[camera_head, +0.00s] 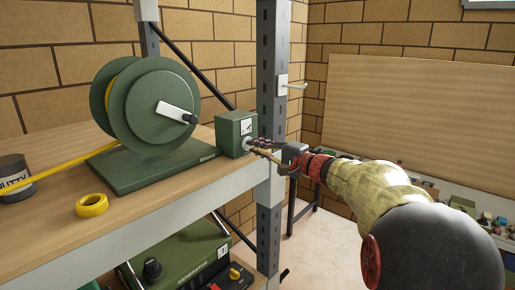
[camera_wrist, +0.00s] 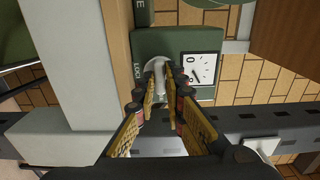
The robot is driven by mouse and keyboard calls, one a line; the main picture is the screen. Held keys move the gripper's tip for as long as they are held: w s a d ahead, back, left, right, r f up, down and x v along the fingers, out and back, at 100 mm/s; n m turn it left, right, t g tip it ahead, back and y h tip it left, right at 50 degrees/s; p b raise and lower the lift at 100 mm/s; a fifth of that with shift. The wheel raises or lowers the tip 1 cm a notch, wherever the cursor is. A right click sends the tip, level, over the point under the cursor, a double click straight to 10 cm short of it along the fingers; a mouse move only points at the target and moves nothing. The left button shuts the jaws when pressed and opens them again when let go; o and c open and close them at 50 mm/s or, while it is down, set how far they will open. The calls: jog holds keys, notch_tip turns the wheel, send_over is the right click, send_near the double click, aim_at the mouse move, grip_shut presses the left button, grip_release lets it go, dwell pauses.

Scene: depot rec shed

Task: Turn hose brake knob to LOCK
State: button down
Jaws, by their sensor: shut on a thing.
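The hose brake is a small green box (camera_head: 229,138) on the shelf, right of the green hose reel (camera_head: 147,108). In the wrist view the box's green face (camera_wrist: 150,42) carries the word LOCK, left of the knob, and a white label with a dark mark (camera_wrist: 201,69). The pale brake knob (camera_wrist: 158,64) stands out from this face between my fingers. My gripper (camera_head: 253,144) reaches in from the right and is shut on the knob; its fingertips also show in the wrist view (camera_wrist: 160,80). The fingers hide part of the knob, so its exact setting is unclear.
A grey metal post (camera_head: 271,75) rises close beside the box, with a small white hook (camera_head: 290,86) on it. A yellow tape roll (camera_head: 92,205) and a dark putty tin (camera_head: 15,178) sit on the wooden shelf. A green machine (camera_head: 180,265) stands below.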

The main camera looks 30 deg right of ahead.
jog(key=shift+f, duration=0.1)
dwell(0.3)
jog(key=shift+m+p, duration=1.2)
jog(key=shift+m, duration=7.8)
jog(key=c, duration=1.8)
grip_release()
jog(key=shift+c, duration=0.2)
